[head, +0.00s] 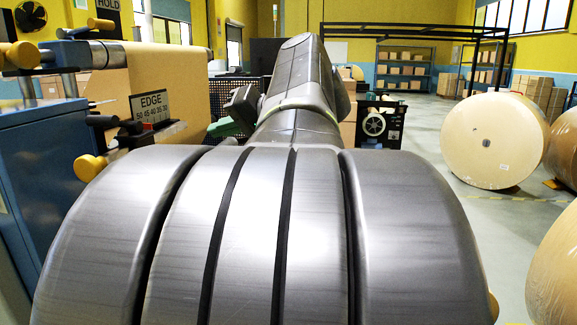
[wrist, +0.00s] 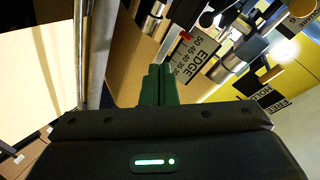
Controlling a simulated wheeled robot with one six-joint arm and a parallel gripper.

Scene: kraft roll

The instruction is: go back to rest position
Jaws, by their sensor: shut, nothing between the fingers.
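My gripper (wrist: 158,86) shows in the wrist view with its two green fingers together and nothing between them. It points toward a brown paper web and the EDGE scale plate (wrist: 192,55), which appears just beyond and to the right of the fingertips. I cannot tell whether the fingers touch anything. In the head view my own arm fills the middle and stretches forward, and it hides most of the gripper. The EDGE scale (head: 150,105) also shows there, left of my arm.
A blue machine cabinet (head: 45,185) with rollers and yellow knobs stands close on the left. A large kraft roll (head: 490,140) stands on the floor at right, with others at the right edge. Shelves (head: 404,68) with boxes are at the back. Grey floor is open between my arm and the rolls.

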